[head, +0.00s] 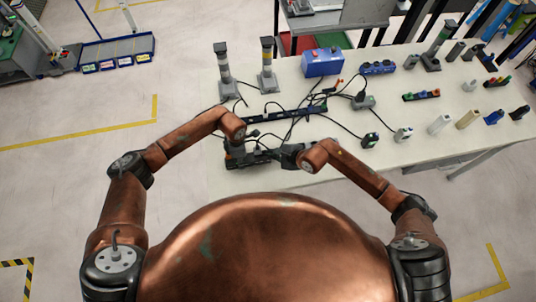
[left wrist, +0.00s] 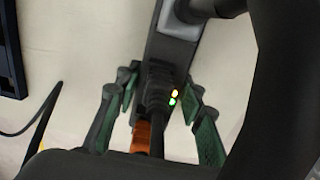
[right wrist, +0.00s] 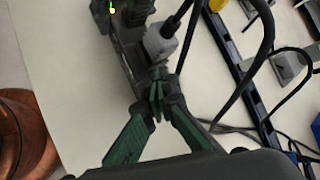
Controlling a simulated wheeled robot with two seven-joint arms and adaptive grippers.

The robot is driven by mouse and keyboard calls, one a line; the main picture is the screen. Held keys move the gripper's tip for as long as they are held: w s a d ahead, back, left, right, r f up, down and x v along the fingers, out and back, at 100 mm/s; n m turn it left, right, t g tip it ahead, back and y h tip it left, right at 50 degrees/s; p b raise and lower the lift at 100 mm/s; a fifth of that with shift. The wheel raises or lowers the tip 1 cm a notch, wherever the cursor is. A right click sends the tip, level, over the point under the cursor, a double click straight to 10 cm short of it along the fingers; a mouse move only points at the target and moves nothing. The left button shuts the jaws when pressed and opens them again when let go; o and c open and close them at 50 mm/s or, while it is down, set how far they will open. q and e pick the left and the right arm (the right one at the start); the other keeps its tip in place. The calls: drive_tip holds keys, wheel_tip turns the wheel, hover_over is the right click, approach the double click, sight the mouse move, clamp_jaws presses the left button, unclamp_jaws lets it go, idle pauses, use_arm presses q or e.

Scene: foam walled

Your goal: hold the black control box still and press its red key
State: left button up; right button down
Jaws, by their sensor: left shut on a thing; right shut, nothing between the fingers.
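The black control box (head: 264,155) lies at the near edge of the table, between my two grippers. In the left wrist view the box (left wrist: 160,65) is long and dark, with lit yellow and green lamps and an orange part (left wrist: 142,136) low on it; I cannot tell whether this is the red key. My left gripper (left wrist: 160,92) is shut on the box, a finger on each side. My right gripper (right wrist: 156,98) is shut and empty, its fingertips by the box (right wrist: 128,58) near a grey plug (right wrist: 160,42); I cannot tell whether they touch.
A long dark strip (head: 290,114) and black cables lie just behind the box. Two grey stack lights (head: 222,68), a blue box (head: 322,62) and several small parts stand farther back and right on the white table (head: 300,178). Cables run close to my right gripper.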

drive_tip(key=shift+r, duration=0.85)
drive_tip(key=shift+r, duration=2.5)
use_arm(q)
drive_tip(key=o, duration=1.4)
drive_tip(key=shift+r, duration=0.15)
